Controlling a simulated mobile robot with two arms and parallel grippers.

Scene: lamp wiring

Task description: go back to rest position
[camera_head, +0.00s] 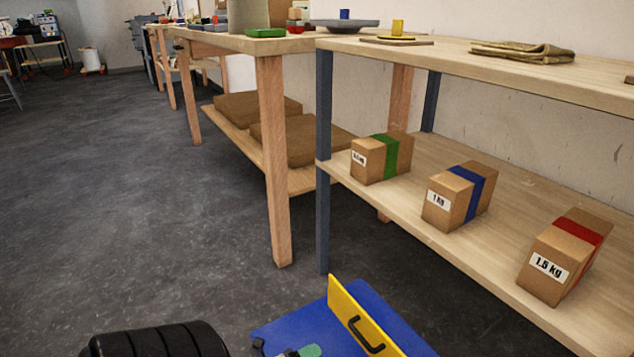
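Neither my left gripper nor my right gripper shows in the head view. A black ribbed rounded part (155,341) is cut off by the bottom edge at the lower left; I cannot tell whether it is part of an arm. No fingertips show, so what the grippers hold, if anything, is hidden.
A shelf (440,165) at right bears boxes with a green band (370,160), a blue band (440,205) and a red band (550,265). A folded cloth (520,52) lies above. A blue surface (275,335) with a yellow panel (345,310) is near. Left floor is clear.

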